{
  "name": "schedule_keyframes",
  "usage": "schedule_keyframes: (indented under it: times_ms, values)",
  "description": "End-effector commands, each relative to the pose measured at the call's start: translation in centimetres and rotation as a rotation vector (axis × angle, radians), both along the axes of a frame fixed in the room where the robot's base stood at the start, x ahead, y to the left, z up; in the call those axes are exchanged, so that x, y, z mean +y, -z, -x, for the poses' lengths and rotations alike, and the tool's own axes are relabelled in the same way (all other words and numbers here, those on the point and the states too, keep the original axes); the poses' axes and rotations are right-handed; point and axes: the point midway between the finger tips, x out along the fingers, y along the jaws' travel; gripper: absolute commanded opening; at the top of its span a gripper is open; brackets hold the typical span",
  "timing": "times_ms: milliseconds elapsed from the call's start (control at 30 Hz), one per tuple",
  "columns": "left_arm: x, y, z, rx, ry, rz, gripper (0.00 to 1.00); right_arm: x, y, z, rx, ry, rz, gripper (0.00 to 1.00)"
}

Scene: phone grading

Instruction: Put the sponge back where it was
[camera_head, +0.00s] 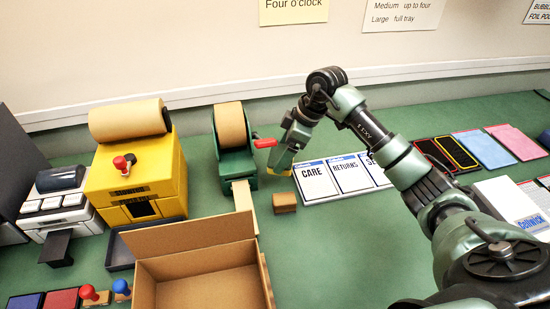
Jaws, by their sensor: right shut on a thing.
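My right gripper (283,167) comes in from the right and points down over the mat, behind a small brown block. It is shut on a small yellowish thing that shows only as a sliver at the fingertips; I take it to be the sponge, mostly hidden by the fingers. It seems to be held just above the green mat (330,250), left of the printed cards; whether it touches the mat I cannot tell. My left gripper is not in view.
The brown block (284,203) lies in front of my gripper. A green tape dispenser (238,165) with a red handle is close on its left. An open cardboard box (205,280) and a yellow machine (136,180) stand left. Printed cards (322,187) lie right.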

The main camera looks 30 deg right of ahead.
Motion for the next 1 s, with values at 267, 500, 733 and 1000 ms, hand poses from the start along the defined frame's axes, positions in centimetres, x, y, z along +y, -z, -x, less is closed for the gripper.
schedule_keyframes:
  times_ms: [267,500,733,1000]
  values:
    - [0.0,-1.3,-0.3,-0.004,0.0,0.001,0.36,0.8,1.8,-3.0,0.005,0.0,0.0,0.47]
    - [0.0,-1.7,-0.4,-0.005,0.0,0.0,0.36,0.7,3.6,-3.0,0.002,0.001,0.0,0.47]
    - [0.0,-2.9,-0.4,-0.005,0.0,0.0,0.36,0.9,6.4,-3.2,0.002,0.001,-0.002,0.47]
    - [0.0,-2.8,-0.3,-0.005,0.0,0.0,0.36,0.8,7.1,-3.4,0.0,0.0,0.0,0.47]
